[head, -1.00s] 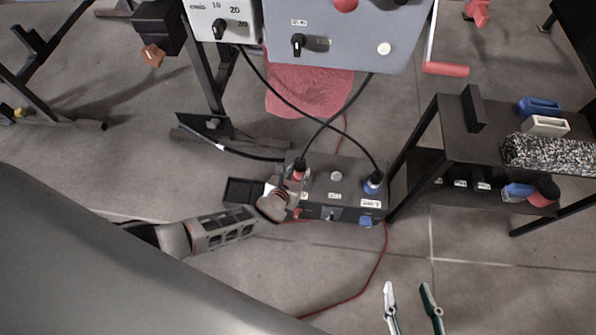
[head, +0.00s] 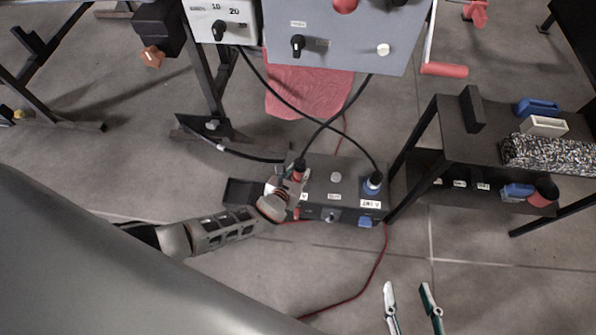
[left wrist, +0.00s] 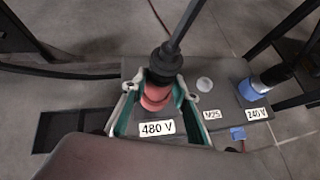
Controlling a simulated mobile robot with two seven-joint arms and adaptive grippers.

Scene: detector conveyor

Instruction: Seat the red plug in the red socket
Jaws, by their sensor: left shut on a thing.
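The red plug (head: 299,174) stands roughly upright at the left end of the grey box (head: 335,196), with a black cable rising from its top. My left gripper (head: 286,186) is shut on it. In the left wrist view the fingers lie on both sides of the red plug (left wrist: 156,97), above a "480 V" label (left wrist: 157,129). The red socket is hidden under the plug and fingers, so I cannot tell how deep the plug sits. My right gripper (head: 407,290) is open and empty above the floor at the bottom of the head view.
A blue plug (head: 373,184) with its own black cable stands at the box's right end. A dark shelf (head: 450,145) stands close to the right. A grey panel (head: 345,45) hangs above. A red cable crosses the floor in front.

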